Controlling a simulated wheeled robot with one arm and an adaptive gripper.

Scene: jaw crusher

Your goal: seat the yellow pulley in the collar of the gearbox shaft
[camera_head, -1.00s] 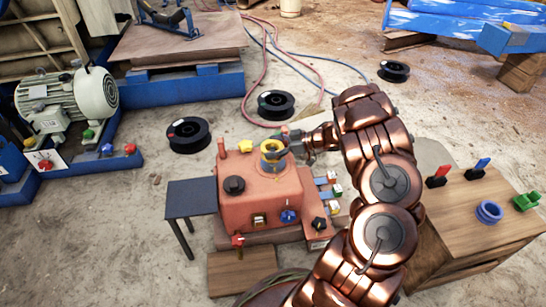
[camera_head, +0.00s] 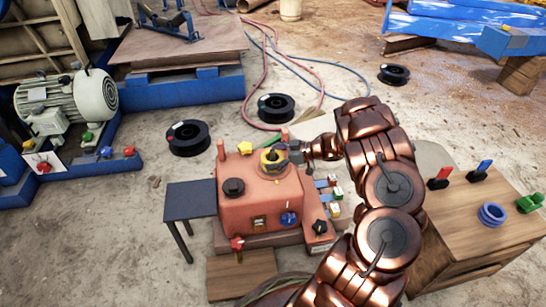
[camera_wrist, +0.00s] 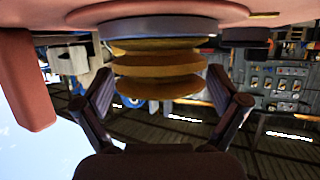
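The yellow pulley (camera_head: 267,163) is upright over the shaft on top of the red gearbox (camera_head: 257,197). In the wrist view the grooved pulley (camera_wrist: 160,65) is against or just clear of the dark collar (camera_wrist: 160,27), which sits on the gearbox's top face. I cannot tell how deep it sits in the collar. My gripper (camera_head: 283,152) reaches in from the right. In the wrist view its two fingers (camera_wrist: 160,82) lie against opposite sides of the pulley. The shaft is mostly hidden.
The gearbox top also carries a black knob (camera_head: 234,187), a yellow fitting (camera_head: 245,148) and a red post (camera_head: 221,149). A wooden cabinet (camera_head: 470,225) with a blue ring (camera_head: 491,214) stands at right. A dark side table (camera_head: 190,199) stands at left.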

